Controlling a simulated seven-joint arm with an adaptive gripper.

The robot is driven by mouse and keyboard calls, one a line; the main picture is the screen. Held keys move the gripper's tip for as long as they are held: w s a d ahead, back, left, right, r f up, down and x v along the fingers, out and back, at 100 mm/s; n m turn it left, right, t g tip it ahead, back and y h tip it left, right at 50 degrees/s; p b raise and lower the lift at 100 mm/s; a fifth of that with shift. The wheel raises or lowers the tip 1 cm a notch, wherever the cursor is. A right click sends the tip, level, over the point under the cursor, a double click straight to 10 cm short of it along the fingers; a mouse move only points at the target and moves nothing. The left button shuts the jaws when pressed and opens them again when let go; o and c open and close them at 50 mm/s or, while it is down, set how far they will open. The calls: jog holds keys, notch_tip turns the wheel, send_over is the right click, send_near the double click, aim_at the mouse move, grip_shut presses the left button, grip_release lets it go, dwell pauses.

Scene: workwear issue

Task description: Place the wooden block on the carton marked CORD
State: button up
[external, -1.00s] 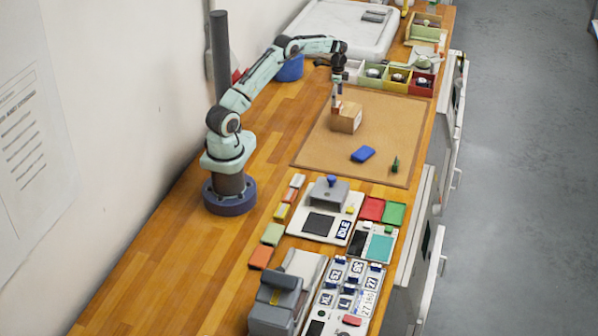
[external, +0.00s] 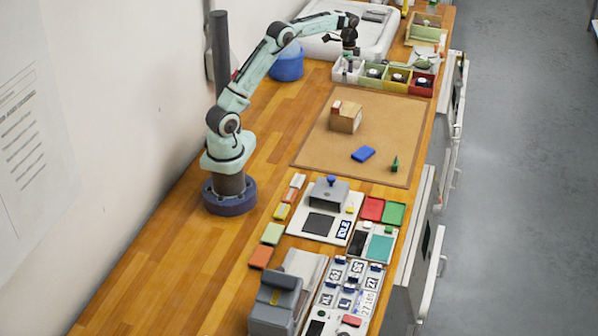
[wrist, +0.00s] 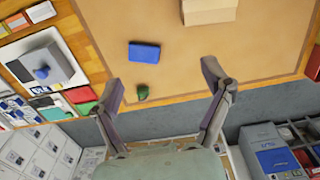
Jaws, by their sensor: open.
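A tan carton (external: 346,118) stands on the brown mat; any lettering on it is too small to read. A small reddish and pale piece (external: 337,106) shows at its upper left edge, seemingly on top; I cannot tell for sure that it is the wooden block. In the wrist view the carton (wrist: 208,11) is cut off by the top edge. My gripper (external: 351,52) is open and empty, raised well beyond the carton and clear of it; its spread fingers (wrist: 162,78) also show in the wrist view.
A blue block (external: 363,154) and a small green piece (external: 395,164) lie on the mat (external: 325,155). A row of coloured bins (external: 397,77) stands behind it, with a white tray (external: 315,25) and a blue round container (external: 287,65). Devices crowd the bench's near end.

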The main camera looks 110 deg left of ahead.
jog(key=w+d+r, duration=0.1)
jog(key=d+r, duration=0.2)
jog(key=d, duration=0.9)
jog(key=w+d+r, duration=0.1)
jog(key=d+r, duration=0.2)
jog(key=d, duration=1)
jog(key=s+d+f, duration=0.3)
jog(key=s+d, duration=0.4)
jog(key=s+d+f+n, duration=0.1)
jog(key=s+d+f, duration=0.2)
jog(key=s+d, duration=0.3)
jog(key=shift+s+d+y, duration=0.4)
jog(key=shift+s, duration=0.75)
